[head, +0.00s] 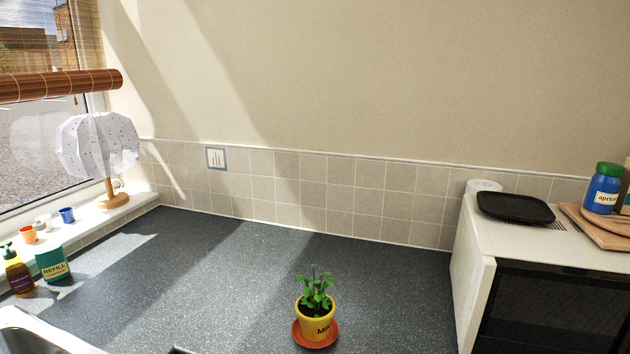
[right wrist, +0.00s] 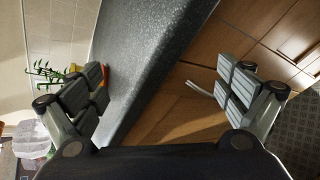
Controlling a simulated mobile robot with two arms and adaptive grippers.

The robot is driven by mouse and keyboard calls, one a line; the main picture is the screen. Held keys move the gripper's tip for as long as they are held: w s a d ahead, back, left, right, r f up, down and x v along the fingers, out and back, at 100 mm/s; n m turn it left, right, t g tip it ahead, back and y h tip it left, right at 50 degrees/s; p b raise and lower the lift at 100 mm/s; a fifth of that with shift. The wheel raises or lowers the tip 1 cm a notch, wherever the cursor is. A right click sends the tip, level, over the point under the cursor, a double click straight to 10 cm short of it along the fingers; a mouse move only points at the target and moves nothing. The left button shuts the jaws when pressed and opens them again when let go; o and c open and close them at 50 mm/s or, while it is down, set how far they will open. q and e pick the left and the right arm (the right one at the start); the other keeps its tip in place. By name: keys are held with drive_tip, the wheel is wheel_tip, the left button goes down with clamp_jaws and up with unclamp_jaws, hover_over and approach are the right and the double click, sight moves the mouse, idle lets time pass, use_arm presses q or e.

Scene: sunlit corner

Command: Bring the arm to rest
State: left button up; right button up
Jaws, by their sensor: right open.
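My right gripper (right wrist: 165,88) shows in the right wrist view with its two fingers wide apart and nothing between them. The counter's front edge and the wooden cabinet fronts show beyond the gap. A mint plant in a yellow pot (head: 316,326) stands upright on an orange saucer (head: 301,341) on the counter in the head view. Its green leaves (right wrist: 46,73) also show in the right wrist view, behind the left-hand finger, which hides most of the pot. My left gripper is in neither view.
The dark speckled counter (head: 210,275) is mostly clear around the plant. A microwave (head: 550,310) with a black tray (head: 515,207) on top bounds the right. A green refill container (head: 53,264), a soap bottle (head: 17,270) and a sink (head: 35,335) are at left.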

drive_tip(key=s+d+f+m+g+y, duration=0.1)
drive_tip(key=s+d+f+m+g, duration=0.3)
drive_tip(key=s+m, duration=0.5)
drive_tip(key=s+d+f+m+g, duration=0.1)
drive_tip(key=s+f+m+g, duration=0.5)
drive_tip(key=m, duration=0.5)
wheel_tip(320, 180, down, 26)
drive_tip(key=s+g, duration=0.1)
drive_tip(key=s, duration=0.1)
drive_tip(key=s+d+f+g, duration=0.1)
drive_tip(key=s+d+f, duration=0.2)
drive_tip(key=s+f, duration=1.3)
drive_tip(key=shift+s, duration=0.45)
